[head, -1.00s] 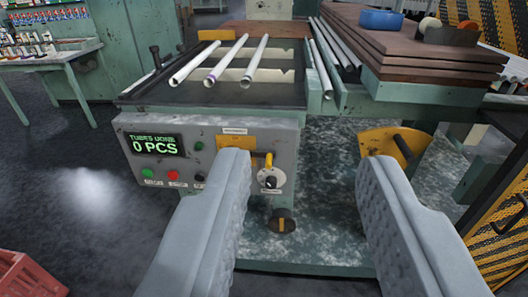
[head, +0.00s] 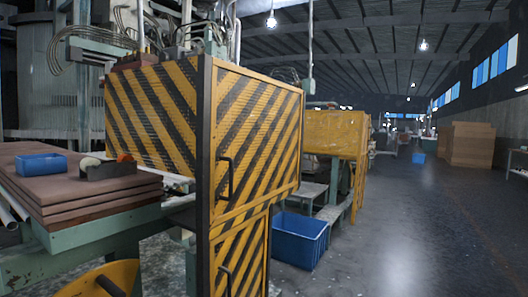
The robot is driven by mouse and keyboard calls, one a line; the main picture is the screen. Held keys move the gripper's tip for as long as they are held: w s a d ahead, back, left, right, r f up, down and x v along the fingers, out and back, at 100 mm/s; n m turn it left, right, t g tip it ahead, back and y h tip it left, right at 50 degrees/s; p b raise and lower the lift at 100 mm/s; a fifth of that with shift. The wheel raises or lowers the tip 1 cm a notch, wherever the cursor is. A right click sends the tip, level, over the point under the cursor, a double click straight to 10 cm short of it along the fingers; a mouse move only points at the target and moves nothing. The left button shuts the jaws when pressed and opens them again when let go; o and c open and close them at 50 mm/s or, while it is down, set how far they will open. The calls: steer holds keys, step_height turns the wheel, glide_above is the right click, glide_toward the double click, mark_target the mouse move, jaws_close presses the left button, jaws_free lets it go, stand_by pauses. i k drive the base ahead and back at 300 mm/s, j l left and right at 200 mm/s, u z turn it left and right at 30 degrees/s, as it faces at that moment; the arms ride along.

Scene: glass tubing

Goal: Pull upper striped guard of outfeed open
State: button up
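The upper guard (head: 258,135), with yellow and black diagonal stripes, stands upright in the middle of the head view. It has a dark vertical bar handle (head: 225,178) near its left edge, beside a dark corner post (head: 205,180). It looks shut, though its far edge is hard to judge. A narrower lower striped guard (head: 245,250) sits directly below, with its own dark handle (head: 222,282) cut by the bottom edge. Another striped panel (head: 155,115) is left of the post. My gripper is out of the picture.
A stack of brown boards (head: 75,195) with a blue tray (head: 41,163) is at the left. A blue crate (head: 300,240) stands on the floor beyond the guards. A faded yellow panel (head: 335,133) is farther back. The aisle floor (head: 420,235) at right is open.

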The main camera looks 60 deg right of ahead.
mark_target(220, 211)
steer(key=z, duration=1.6)
